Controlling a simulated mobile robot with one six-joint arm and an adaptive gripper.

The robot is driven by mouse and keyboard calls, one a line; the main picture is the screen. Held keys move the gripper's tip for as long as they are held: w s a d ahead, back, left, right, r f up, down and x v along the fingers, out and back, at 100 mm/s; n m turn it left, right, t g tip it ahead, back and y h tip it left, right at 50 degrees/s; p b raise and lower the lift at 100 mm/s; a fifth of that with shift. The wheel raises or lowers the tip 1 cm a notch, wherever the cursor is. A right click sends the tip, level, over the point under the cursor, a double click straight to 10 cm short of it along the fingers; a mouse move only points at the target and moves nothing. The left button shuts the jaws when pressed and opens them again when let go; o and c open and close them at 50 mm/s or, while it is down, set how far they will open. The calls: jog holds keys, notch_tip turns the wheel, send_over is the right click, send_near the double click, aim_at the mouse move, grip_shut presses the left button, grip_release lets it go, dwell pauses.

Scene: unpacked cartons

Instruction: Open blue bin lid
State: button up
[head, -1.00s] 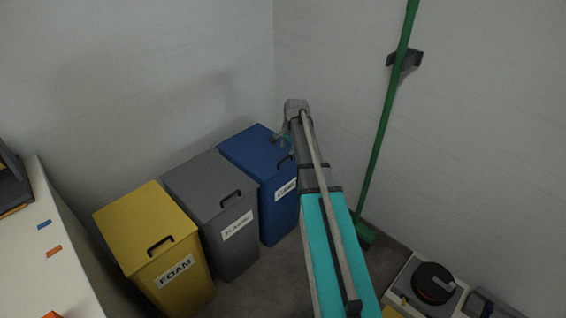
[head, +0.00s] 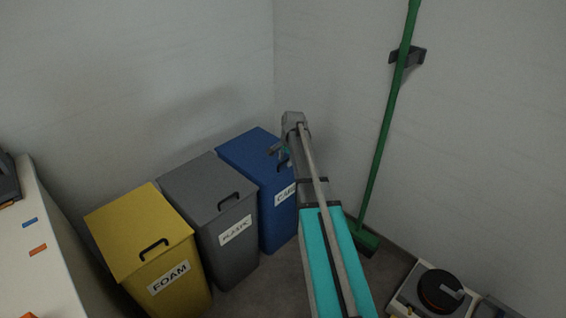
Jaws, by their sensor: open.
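The blue bin (head: 275,215) stands at the right end of a row of bins, its label partly hidden by my arm. Its flat blue lid (head: 243,151) is shut. A dark handle (head: 284,164) sits near the lid's front edge, partly covered from view by my gripper and arm. My gripper (head: 277,152) is open, small in the head view, over the right part of the lid just behind the handle. I cannot tell whether it touches the lid or handle.
A grey bin (head: 220,215) and a yellow bin (head: 165,250) stand left of the blue one, lids shut. A white table (head: 40,265) is at left. A green broom (head: 385,130) leans at the right wall, near equipment (head: 440,290) on the floor.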

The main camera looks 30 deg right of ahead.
grip_shut()
jog(key=shift+s, duration=0.1)
jog(key=shift+a, duration=0.5)
jog(key=shift+d+r, duration=0.1)
jog(key=shift+d, duration=0.25)
jog(key=shift+d+r+p, duration=0.15)
jog(key=shift+r+p, duration=0.05)
jog(key=shift+p, duration=0.15)
grip_release()
jog(key=shift+f, duration=0.1)
